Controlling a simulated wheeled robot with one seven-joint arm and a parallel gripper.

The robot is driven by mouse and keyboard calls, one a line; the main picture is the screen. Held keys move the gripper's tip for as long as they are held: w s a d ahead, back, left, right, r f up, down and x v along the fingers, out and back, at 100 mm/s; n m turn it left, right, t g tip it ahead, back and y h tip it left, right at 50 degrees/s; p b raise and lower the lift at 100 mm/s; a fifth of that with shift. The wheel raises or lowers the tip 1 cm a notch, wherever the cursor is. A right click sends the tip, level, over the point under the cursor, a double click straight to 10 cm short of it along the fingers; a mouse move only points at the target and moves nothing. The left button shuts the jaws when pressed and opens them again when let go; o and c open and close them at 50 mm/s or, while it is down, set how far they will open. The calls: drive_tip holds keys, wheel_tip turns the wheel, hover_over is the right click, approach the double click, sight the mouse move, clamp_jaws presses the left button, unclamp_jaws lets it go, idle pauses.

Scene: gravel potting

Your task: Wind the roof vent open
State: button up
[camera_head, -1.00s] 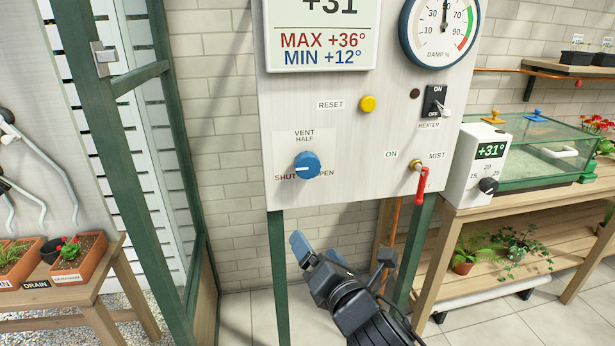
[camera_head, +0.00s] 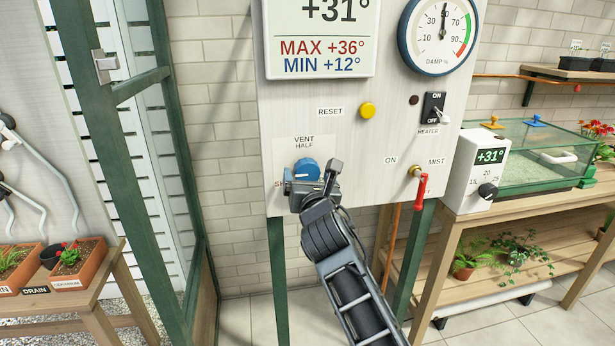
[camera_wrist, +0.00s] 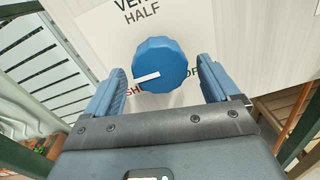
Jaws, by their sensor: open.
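The blue vent knob (camera_head: 306,168) is on the white control panel (camera_head: 385,140), below the label "VENT HALF". In the wrist view the knob (camera_wrist: 159,64) sits between the two blue fingers of my gripper (camera_wrist: 162,85), with a gap on each side. The white pointer mark on the knob points left, toward the "SHUT" lettering. "SHUT" and "OPEN" are partly hidden by the knob and fingers. My gripper (camera_head: 308,182) is open in front of the knob in the head view and covers its lower part.
On the same panel are a yellow reset button (camera_head: 368,110), a heater switch (camera_head: 443,115) and a red-handled mist lever (camera_head: 421,190) to the right. A green door frame (camera_head: 168,150) stands at left. A wooden bench (camera_head: 470,212) stands at right.

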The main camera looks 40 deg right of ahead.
drive_tip(key=shift+w+d, duration=0.3)
drive_tip(key=shift+w, duration=0.05)
drive_tip(key=c, duration=1.1)
drive_tip(key=shift+o, duration=0.2)
